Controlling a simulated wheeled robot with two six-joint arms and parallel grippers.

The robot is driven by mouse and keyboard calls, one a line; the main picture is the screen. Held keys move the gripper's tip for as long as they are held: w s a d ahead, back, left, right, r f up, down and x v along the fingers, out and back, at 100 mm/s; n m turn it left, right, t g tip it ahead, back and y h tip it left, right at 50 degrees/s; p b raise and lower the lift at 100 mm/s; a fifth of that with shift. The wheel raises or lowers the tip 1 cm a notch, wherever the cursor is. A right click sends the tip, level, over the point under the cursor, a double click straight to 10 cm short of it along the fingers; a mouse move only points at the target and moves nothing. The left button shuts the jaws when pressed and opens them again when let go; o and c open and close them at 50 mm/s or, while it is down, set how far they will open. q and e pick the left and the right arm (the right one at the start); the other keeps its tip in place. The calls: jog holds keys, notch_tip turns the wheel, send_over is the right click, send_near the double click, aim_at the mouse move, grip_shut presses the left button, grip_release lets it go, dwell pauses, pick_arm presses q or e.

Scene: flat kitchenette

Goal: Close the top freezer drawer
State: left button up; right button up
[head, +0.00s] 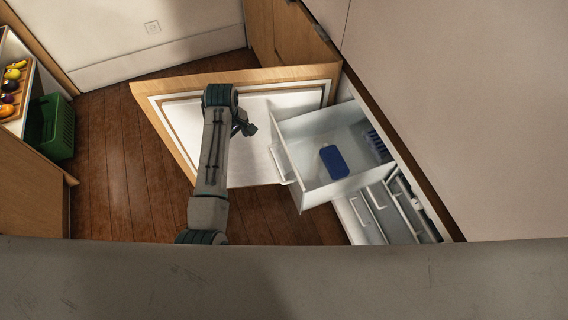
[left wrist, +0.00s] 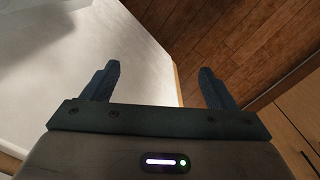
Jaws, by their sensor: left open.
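The top freezer drawer (head: 305,196) is white and stands pulled out of the freezer in the head view. A blue box (head: 334,162) and a blue ribbed item (head: 378,146) lie inside it. Its white front handle (head: 284,168) faces left. My left gripper (head: 250,129) is just left of the drawer's far front corner, over the inner side of the open freezer door. The left wrist view shows its two dark fingers (left wrist: 160,88) spread apart with nothing between them. My right gripper is in neither view.
The freezer door (head: 250,180) stands wide open, left of the drawer. Lower drawers (head: 378,212) sit in the freezer below. A green crate (head: 52,128) and a shelf with produce (head: 14,85) are at far left. Wooden floor (head: 110,170) is clear between.

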pick_arm(q)
jog(key=shift+r, duration=0.85)
jog(key=shift+w, duration=0.1)
